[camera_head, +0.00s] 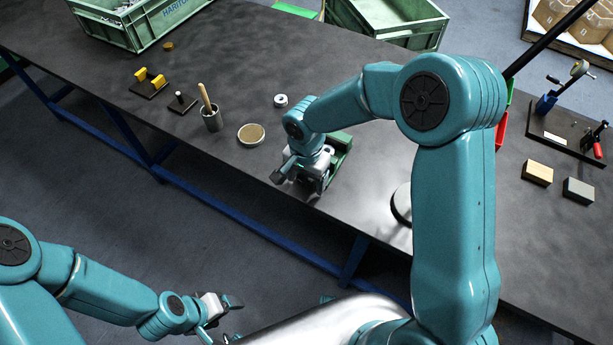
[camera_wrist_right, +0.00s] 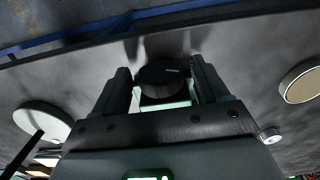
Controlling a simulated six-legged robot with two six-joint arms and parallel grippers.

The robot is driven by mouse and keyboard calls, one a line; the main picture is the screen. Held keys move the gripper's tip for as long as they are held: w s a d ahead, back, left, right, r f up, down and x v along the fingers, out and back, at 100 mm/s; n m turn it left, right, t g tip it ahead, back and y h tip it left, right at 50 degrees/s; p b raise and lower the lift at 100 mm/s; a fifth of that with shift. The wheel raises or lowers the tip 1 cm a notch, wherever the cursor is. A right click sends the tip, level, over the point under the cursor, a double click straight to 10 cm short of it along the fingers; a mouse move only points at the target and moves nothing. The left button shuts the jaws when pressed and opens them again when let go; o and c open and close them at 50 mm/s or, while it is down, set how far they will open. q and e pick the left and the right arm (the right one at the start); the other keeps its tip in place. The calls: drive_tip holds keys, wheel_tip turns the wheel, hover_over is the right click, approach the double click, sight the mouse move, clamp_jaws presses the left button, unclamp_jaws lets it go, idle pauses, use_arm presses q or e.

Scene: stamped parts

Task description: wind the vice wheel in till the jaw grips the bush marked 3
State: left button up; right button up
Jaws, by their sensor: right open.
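The green vice (camera_head: 341,150) stands near the front edge of the table, partly hidden behind my right gripper (camera_head: 300,179). In the right wrist view, a dark round part, apparently the vice wheel (camera_wrist_right: 160,74), lies between the two fingers of my right gripper (camera_wrist_right: 162,80). The fingers are open, one on each side of it; I cannot tell whether they touch it. A green part of the vice (camera_wrist_right: 165,102) shows just below the wheel. The jaw and any bush in it are hidden. My left gripper (camera_head: 222,315) is open and empty, away from the table.
A small pale ring (camera_head: 280,100), its marking unreadable, lies behind the vice. A round dish (camera_head: 251,135), a pot with a wooden handle (camera_head: 212,118) and a yellow-topped holder (camera_head: 150,83) stand left. Two blocks (camera_head: 537,173) lie right. Green crates (camera_head: 140,22) stand at the back.

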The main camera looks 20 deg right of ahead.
drive_tip(key=c, duration=1)
drive_tip(key=shift+f+b, duration=0.15)
drive_tip(key=shift+b, duration=0.45)
drive_tip(key=t+y+b, duration=0.1)
drive_tip(key=b, duration=0.2)
drive_tip(key=t+y+b, duration=0.1)
drive_tip(key=t+b, duration=0.1)
drive_tip(key=b, duration=0.2)
drive_tip(key=t+y+b, duration=0.1)
drive_tip(key=t+b, duration=0.1)
drive_tip(key=b, duration=0.2)
drive_tip(key=shift+s+d+f+y, duration=0.2)
drive_tip(key=shift+s+d+y, duration=0.05)
drive_tip(key=shift+y, duration=0.15)
drive_tip(key=shift+r+t+y+b, duration=0.25)
drive_tip(key=shift+t+y+b, duration=0.05)
drive_tip(key=shift+b, duration=0.55)
drive_tip(key=o, duration=1)
drive_tip(key=p+v, duration=0.3)
drive_tip(key=v, duration=1.3)
